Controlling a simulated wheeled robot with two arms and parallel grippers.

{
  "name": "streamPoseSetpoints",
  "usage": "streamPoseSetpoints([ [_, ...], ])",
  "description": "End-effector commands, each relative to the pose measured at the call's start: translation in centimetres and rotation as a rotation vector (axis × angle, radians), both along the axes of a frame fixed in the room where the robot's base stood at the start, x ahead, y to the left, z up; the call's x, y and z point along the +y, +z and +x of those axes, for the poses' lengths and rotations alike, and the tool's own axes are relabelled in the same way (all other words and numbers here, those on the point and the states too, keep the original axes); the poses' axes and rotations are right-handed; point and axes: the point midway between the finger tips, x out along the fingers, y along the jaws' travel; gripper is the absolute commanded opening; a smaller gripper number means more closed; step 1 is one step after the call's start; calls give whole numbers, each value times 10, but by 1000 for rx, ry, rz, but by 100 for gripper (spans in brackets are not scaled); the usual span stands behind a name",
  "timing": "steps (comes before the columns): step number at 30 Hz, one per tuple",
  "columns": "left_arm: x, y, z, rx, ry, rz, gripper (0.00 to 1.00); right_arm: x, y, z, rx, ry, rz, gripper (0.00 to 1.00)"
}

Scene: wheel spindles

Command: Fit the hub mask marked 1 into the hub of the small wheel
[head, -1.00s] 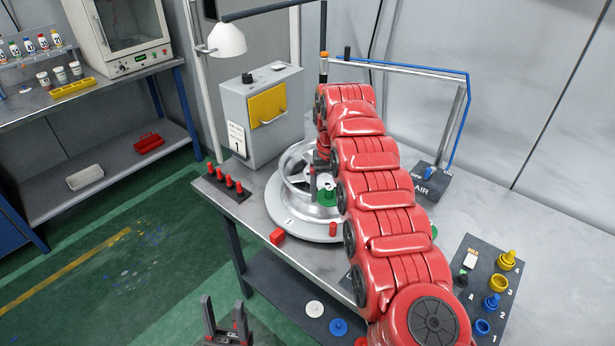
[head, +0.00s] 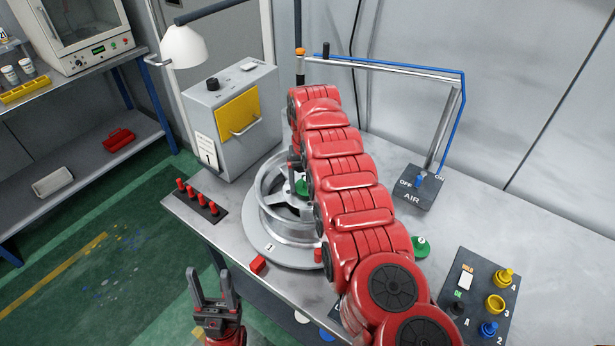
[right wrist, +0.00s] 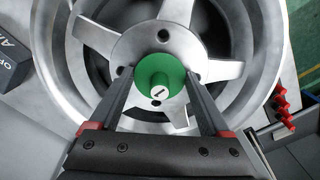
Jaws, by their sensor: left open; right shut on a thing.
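The green hub mask marked 1 (right wrist: 147,68) is between the fingers of my right gripper (right wrist: 160,80), which is shut on it. In the right wrist view it lies over the hub of the silver small wheel (right wrist: 100,38), covering the hub's middle. I cannot tell whether it is seated or just above. In the head view the mask (head: 302,187) shows at the wheel (head: 264,213), partly hidden by my right arm. The wheel lies flat on a round grey base (head: 262,246). My left gripper (head: 214,288) is open and empty, in front of the bench.
Another green piece (head: 421,247) lies on the bench, right of my arm. A dark panel (head: 470,310) holds yellow and blue parts. Red pegs (head: 198,197), a red block (head: 258,263), a grey box (head: 240,150) and the AIR switch box (head: 412,190) stand around the wheel.

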Motion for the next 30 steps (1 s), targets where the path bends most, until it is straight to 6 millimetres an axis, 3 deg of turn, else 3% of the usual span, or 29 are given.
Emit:
streamPoseSetpoints([
  [7,0,1,0,0,0,0,53,1,-10,-2,2,1,0,27],
  [8,0,1,0,0,0,0,53,1,-10,-2,2,1,0,86],
  [10,0,1,0,0,0,0,53,1,-11,-2,3,1,-1,99],
  [22,0,-5,0,0,0,0,53,3,-5,-2,3,3,1,100],
  [26,0,-16,0,0,0,0,53,3,17,-1,0,2,3,100],
  [30,0,-27,0,0,0,0,53,0,53,1,-4,-1,2,100],
])
